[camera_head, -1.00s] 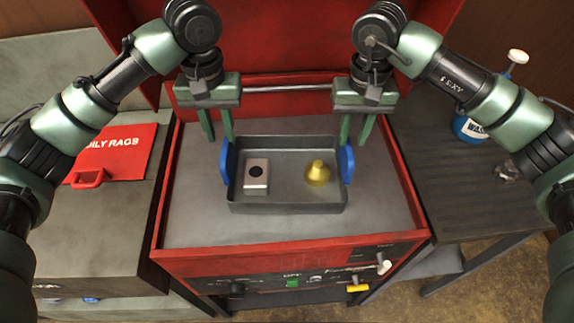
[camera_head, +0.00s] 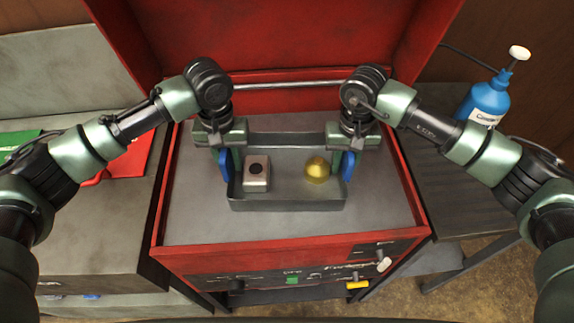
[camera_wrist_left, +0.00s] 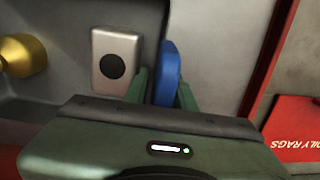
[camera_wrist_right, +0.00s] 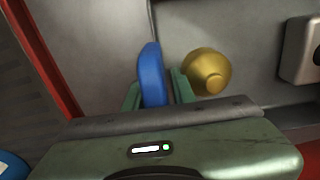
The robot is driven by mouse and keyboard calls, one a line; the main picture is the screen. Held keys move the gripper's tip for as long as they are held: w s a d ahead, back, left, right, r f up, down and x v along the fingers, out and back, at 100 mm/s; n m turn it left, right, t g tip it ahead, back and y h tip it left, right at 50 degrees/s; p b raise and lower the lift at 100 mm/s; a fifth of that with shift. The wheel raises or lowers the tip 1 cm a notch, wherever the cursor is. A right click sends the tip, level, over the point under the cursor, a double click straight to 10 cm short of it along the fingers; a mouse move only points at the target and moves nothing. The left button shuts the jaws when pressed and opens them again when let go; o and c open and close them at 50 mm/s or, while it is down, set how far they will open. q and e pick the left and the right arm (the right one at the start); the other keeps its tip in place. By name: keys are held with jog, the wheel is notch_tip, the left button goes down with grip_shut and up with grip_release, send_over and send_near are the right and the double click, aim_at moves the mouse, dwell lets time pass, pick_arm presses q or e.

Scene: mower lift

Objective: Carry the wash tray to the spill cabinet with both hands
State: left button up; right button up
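The grey wash tray (camera_head: 288,204) sits level on the grey top inside the red-rimmed washer (camera_head: 290,258). It holds a silver block with a dark round hole (camera_head: 256,178) and a brass rounded part (camera_head: 317,170). My left gripper (camera_wrist_left: 162,88) has its green fingers on either side of the blue left handle (camera_wrist_left: 169,70), with a gap showing on one side. My right gripper (camera_wrist_right: 155,92) has its fingers around the blue right handle (camera_wrist_right: 151,70), and they look still apart. No spill cabinet is recognisable.
The washer's red lid (camera_head: 290,40) stands open behind the tray, with a metal bar along its base. A red oily-rags container (camera_head: 130,165) is on the left bench. A blue pump bottle (camera_head: 487,100) stands on the dark right bench (camera_head: 440,185). Washer top is clear around the tray.

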pick_arm(q)
jog(key=shift+f, duration=0.1)
grip_shut()
pick_arm(e)
grip_shut()
dwell(1.2)
